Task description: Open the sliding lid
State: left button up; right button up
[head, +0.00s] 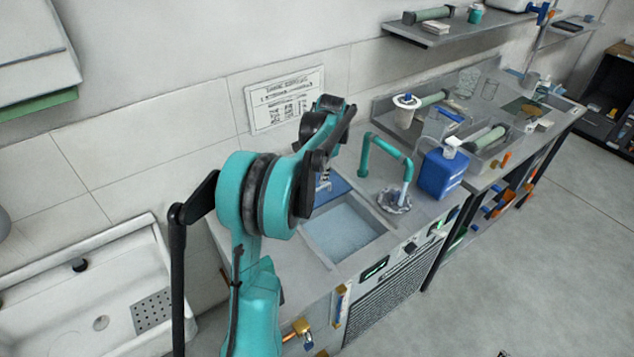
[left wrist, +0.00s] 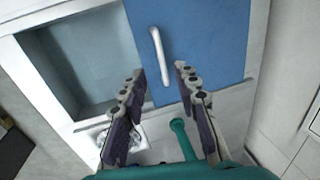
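The blue sliding lid (left wrist: 206,40) covers part of the rectangular basin (left wrist: 75,62) and leaves the rest open. The lid also shows in the head view (head: 338,186), partly hidden by my left arm, with the open basin (head: 345,234) in front of it. A pale bar handle (left wrist: 156,52) stands on the lid. My left gripper (left wrist: 160,72) is open, its fingertips apart on either side of the handle's near end in the left wrist view. Contact with the handle cannot be told. In the head view the gripper (head: 324,180) is small above the lid. My right gripper is not in view.
A teal pipe (head: 388,150) and a blue bottle (head: 443,172) stand right of the basin. A white sink (head: 70,300) is at the left. Behind is a wall with a notice (head: 285,98). The floor at the right is clear.

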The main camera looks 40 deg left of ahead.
pick_arm(q)
jog(key=shift+s+d+r, duration=0.1)
jog(key=shift+d+r, duration=0.1)
jog(key=shift+r, duration=0.85)
jog(key=shift+d+r, duration=0.2)
jog(key=shift+r, duration=0.85)
